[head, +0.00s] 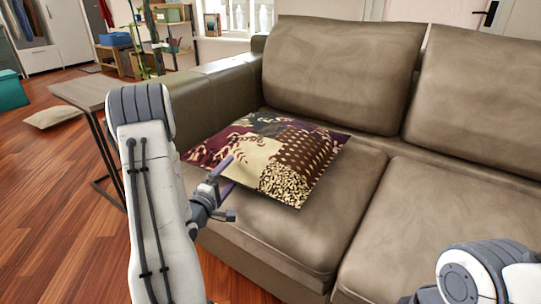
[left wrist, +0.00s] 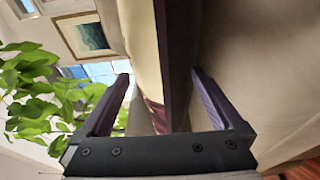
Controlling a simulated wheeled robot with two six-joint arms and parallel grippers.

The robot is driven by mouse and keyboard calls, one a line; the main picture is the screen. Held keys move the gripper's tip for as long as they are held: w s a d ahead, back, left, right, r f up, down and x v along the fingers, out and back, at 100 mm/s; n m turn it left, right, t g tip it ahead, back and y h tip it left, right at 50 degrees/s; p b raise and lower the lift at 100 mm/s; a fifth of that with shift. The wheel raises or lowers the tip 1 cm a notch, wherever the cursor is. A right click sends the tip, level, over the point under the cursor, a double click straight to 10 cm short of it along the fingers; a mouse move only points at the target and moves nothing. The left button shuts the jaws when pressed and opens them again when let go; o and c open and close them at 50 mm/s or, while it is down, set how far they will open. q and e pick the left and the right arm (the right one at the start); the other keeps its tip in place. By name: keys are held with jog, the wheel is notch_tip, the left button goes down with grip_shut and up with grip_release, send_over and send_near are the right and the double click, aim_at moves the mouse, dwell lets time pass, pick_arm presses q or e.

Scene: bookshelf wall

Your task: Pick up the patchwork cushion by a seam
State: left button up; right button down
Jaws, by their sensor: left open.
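The patchwork cushion (head: 305,148), in maroon, cream and patterned squares, lies on the left seat of the brown sofa (head: 300,240). My left gripper (head: 230,172) is at the cushion's near left edge, with its fingers open. In the left wrist view, the cushion's edge (left wrist: 145,48), cream with a dark purple border strip, runs between the two open fingers (left wrist: 160,100). One finger is on each side of it, and I cannot tell whether either touches it. My right arm shows at the lower right of the head view, but its gripper is out of sight.
The sofa's armrest (head: 215,92) and backrest (head: 340,72) rise behind the cushion. A small side table (head: 82,92) stands left of the sofa, partly behind my left arm. A beige cushion (head: 52,117) lies on the wooden floor. The right seat (head: 440,220) is bare.

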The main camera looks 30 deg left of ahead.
pick_arm(q)
jog(key=shift+w+a, duration=0.2)
jog(key=shift+w, duration=1)
grip_shut()
jog(key=shift+r, duration=0.15)
dwell(0.3)
